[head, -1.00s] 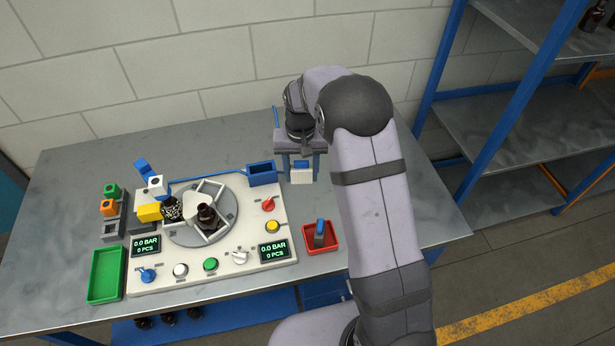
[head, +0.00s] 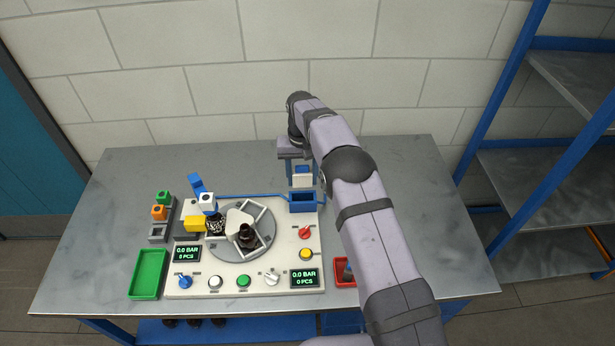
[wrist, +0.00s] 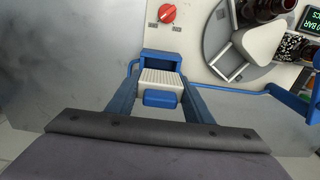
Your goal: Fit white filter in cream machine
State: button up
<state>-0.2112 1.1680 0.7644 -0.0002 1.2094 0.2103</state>
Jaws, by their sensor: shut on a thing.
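The white filter (head: 303,181) is a ribbed white block with a blue grip (wrist: 160,98). My gripper (wrist: 160,90) is shut on it, one blue finger on each side. The cream machine (head: 255,272) lies on the table with a blue open-topped box (head: 302,204) at its back right corner. In the head view the filter is just behind and seemingly above this box. In the wrist view the filter overlaps the near edge of the box (wrist: 162,58). I cannot tell whether they touch.
A round grey turntable (head: 216,247) with a white-framed holder and an amber bottle (head: 248,237) is left of the box. A blue pipe runs from the box. A red knob (head: 305,232) is in front. A red tray (head: 343,270) stands right; bare table lies behind.

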jog(key=shift+f, duration=0.15)
jog(key=shift+f+b, duration=1.7)
jog(key=shift+f, duration=0.85)
jog(key=shift+f+b, duration=0.5)
jog(key=shift+f, duration=0.1)
dwell(0.8)
jog(key=o, duration=1.5)
jog(key=shift+c, duration=0.2)
jog(key=shift+r, duration=0.15)
jog(key=shift+r+p, duration=1.9)
jog(key=shift+r, duration=1)
